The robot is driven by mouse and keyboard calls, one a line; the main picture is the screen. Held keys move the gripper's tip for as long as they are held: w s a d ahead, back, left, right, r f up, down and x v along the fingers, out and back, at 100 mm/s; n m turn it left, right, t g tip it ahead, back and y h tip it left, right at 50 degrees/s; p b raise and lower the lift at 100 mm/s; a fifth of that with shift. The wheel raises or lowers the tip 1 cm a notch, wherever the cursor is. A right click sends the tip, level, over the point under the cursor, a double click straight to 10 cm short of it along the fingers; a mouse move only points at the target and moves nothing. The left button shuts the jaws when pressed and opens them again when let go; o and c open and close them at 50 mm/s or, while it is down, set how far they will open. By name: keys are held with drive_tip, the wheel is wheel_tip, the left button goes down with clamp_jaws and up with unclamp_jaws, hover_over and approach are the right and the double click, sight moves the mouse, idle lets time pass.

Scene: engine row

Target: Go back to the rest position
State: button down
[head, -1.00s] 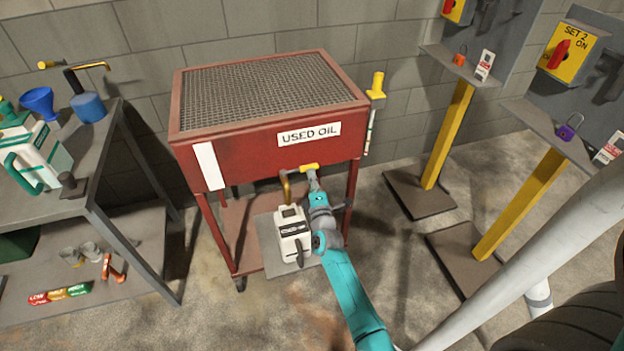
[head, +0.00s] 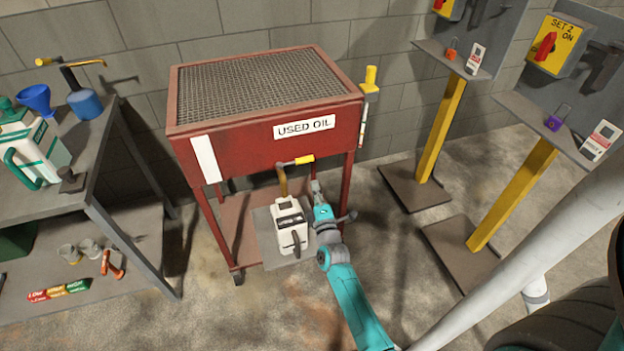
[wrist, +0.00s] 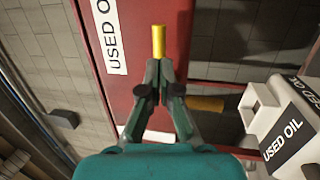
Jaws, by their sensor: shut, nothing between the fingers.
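My gripper (head: 316,187) is in front of the red used oil cabinet (head: 250,150), just below and right of the yellow-handled tap (head: 304,160). In the wrist view my gripper (wrist: 156,68) has its fingertips together with nothing between them. The tap's yellow handle (wrist: 158,40) shows just beyond the fingertips there; I cannot tell from that view whether they touch. In the head view the handle points right and a gap separates it from my gripper. A white jug (head: 290,228) stands under the tap spout, left of my arm.
A grey bench (head: 120,215) with a green-and-white can (head: 40,150) and blue funnel (head: 35,98) stands at the left. Two yellow posts (head: 440,130) with switch panels stand at the right. The floor between cabinet and posts is clear.

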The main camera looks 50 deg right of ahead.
drive_tip(key=v, duration=0.6)
drive_tip(key=shift+s+d, duration=0.2)
drive_tip(key=s+a+m+y, duration=0.5)
drive_tip(key=s+a+y, duration=0.2)
drive_tip(key=s+a, duration=1.2)
drive_tip(key=s+a+r+m+y, duration=0.2)
drive_tip(key=s+a+r, duration=0.3)
drive_tip(key=s, duration=0.2)
drive_tip(key=s+a+r+m+g+y, duration=0.1)
drive_tip(key=s+a+r+m+y, duration=0.2)
drive_tip(key=s+a+r, duration=0.3)
drive_tip(key=shift+s+m, duration=0.3)
drive_tip(key=shift+s, duration=0.6)
